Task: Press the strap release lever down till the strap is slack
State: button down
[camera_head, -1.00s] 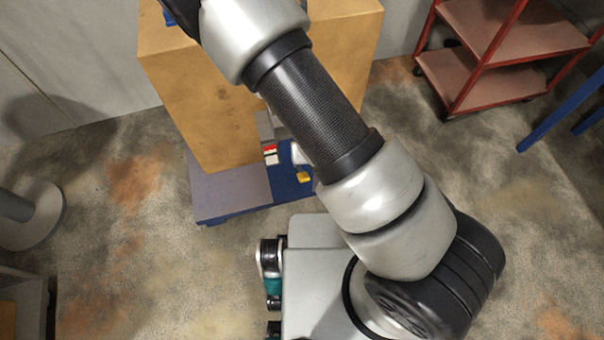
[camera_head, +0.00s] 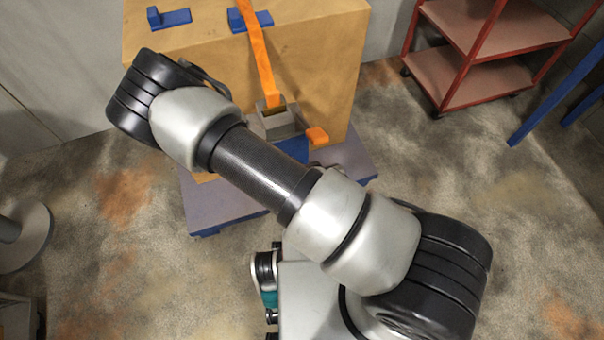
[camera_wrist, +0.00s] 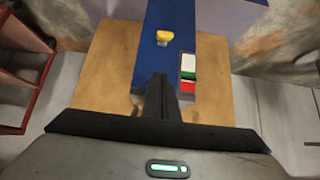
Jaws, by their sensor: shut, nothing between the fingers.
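An orange strap (camera_head: 262,55) runs over the wooden crate (camera_head: 190,60) and down its front into a grey housing (camera_head: 277,120). An orange block (camera_head: 317,136) sticks out right of the housing; I cannot tell whether it is the lever's end. In the wrist view, my gripper (camera_wrist: 161,80) is shut and empty, its fingertips over the blue post (camera_wrist: 155,30). A yellow knob (camera_wrist: 162,38) is beyond the fingertips, and a white, green and red marker (camera_wrist: 187,72) is beside them. My arm hides the gripper and the post's lower part in the head view.
The crate stands on a grey-blue pallet (camera_head: 230,212). Blue brackets (camera_head: 170,18) sit on its top. A red-framed trolley (camera_head: 465,80) and a blue bar (camera_head: 555,90) are on the right. A round grey base (camera_head: 25,235) is at left. Floor beside the pallet is clear.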

jog(key=b+x, duration=0.2)
jog(key=x, duration=0.6)
jog(key=shift+w+f+b, duration=0.1)
jog(key=shift+f+b, duration=0.2)
jog(key=shift+b, duration=0.05)
notch_tip(320, 180, down, 3)
jog(key=shift+r+b, duration=0.25)
jog(key=shift+b, duration=0.2)
jog(key=shift+s+d+f, duration=0.15)
jog(key=shift+s+f, duration=0.5)
jog(key=shift+d, duration=0.1)
